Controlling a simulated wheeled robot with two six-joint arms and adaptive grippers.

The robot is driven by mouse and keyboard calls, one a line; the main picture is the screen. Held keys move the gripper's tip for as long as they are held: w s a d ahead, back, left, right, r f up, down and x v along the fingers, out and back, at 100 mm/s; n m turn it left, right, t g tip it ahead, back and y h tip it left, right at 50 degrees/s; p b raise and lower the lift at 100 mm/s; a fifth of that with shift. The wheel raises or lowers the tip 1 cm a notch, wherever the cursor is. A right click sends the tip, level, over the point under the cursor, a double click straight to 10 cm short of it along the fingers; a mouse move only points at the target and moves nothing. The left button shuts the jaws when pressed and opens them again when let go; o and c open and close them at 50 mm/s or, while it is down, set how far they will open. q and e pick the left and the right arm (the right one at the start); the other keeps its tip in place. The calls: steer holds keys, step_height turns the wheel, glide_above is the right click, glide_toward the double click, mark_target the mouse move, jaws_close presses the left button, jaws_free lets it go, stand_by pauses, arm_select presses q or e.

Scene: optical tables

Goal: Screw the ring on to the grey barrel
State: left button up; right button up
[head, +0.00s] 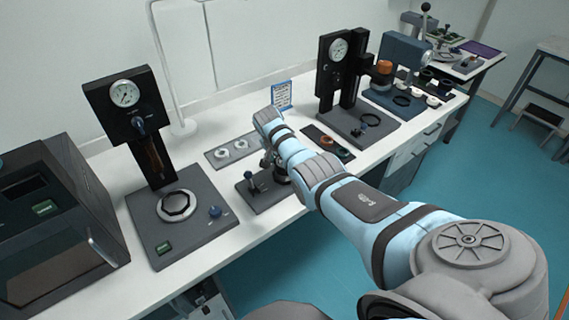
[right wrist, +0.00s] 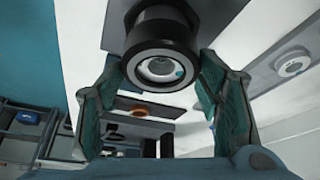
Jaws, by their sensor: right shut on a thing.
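My right gripper (head: 274,162) is at the small dark fixture (head: 262,197) in the middle of the bench, partly hidden by my own arm. In the right wrist view its two fingers (right wrist: 158,62) stand on either side of a dark ring (right wrist: 160,78) and are shut on it. The ring has a bright round opening. A grey round part (right wrist: 162,14), which looks like the barrel, shows directly behind the ring and in line with it. I cannot tell whether the two are threaded together. The barrel is not clear in the head view. My left gripper is not in view.
A gauge press (head: 125,95) with a grey base stands left, beside a dark box (head: 70,220). A grey tray (head: 230,152) with white rings lies behind the fixture. A second gauge stand (head: 335,75) and a dark mat (head: 325,143) are to the right.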

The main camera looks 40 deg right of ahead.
steer(key=shift+d+f+m+g+b, duration=0.15)
steer(key=shift+m+g+b, duration=0.45)
steer(key=shift+m+b, duration=1.2)
steer(key=shift+s+n, duration=0.1)
steer(key=shift+n, duration=0.2)
steer(key=o, duration=1.3)
steer(key=shift+d, duration=0.2)
steer(key=shift+a, duration=0.1)
steer(key=shift+a, duration=0.15)
steer(key=shift+c, duration=0.8)
